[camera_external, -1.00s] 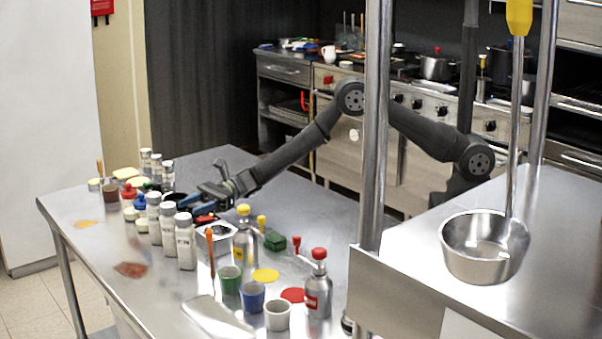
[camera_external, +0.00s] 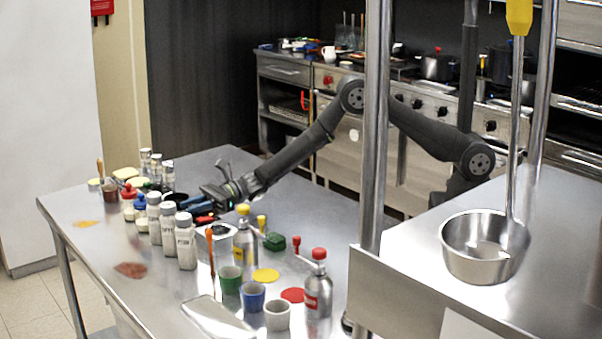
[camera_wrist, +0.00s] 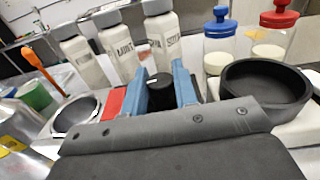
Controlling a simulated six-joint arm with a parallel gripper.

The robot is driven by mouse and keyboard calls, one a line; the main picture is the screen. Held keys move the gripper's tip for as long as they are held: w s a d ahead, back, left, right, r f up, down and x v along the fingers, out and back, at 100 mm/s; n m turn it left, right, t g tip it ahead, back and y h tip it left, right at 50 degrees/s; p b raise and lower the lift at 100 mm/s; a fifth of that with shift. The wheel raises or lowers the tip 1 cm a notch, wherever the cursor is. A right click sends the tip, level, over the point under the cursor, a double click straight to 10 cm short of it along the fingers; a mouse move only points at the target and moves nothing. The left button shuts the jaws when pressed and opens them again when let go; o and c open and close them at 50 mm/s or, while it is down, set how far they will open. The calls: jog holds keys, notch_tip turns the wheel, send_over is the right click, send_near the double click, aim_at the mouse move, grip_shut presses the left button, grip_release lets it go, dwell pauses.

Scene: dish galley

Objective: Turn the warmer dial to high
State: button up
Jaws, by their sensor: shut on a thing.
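My gripper (camera_wrist: 160,78) has two blue fingers closed around a black round knob, which looks like the warmer dial (camera_wrist: 160,92). A red part (camera_wrist: 113,104) lies just left of the left finger. The dial cannot be made out there. I cannot read any marking or setting on it. A black round dish (camera_wrist: 265,85) on a pale base stands right of the fingers in the wrist view; this may be part of the warmer.
White bottles with grey caps (camera_wrist: 121,52) stand close beyond the fingers. Jars with a blue lid (camera_wrist: 220,28) and red lid (camera_wrist: 279,15) stand right of them. A metal container (camera_wrist: 75,113) is on the left. Cups (camera_external: 253,297) and pump bottles (camera_external: 318,290) stand nearer the camera.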

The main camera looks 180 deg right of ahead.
jog(key=o, duration=1)
jog(key=shift+c, duration=0.2)
jog(key=v, duration=1.7)
jog(key=shift+a, duration=0.3)
jog(key=shift+o, duration=0.2)
